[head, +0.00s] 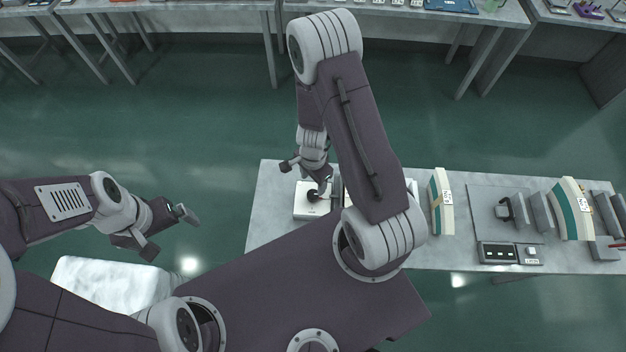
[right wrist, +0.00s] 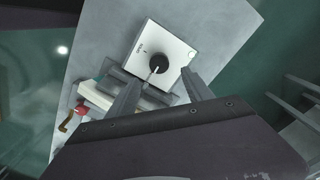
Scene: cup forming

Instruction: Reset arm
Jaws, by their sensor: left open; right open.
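My left gripper (head: 163,228) is open and empty at the left, in the air over the floor. My right gripper (head: 307,174) is open above the left end of the grey table (head: 273,190). A white square box with a round black knob (head: 304,205) lies on the table below it, partly hidden by my right arm. In the right wrist view the box (right wrist: 147,43) and its black knob (right wrist: 158,64) show beyond the two spread fingers (right wrist: 161,98). The fingers appear apart from the knob. No cup can be made out.
On the table's right part stand cream-and-green curved blocks (head: 441,202), a grey plate with grey blocks (head: 484,206) and a small control panel (head: 510,253). A white block (head: 110,283) stands at lower left. Other tables (head: 190,4) line the back. Green floor lies open between.

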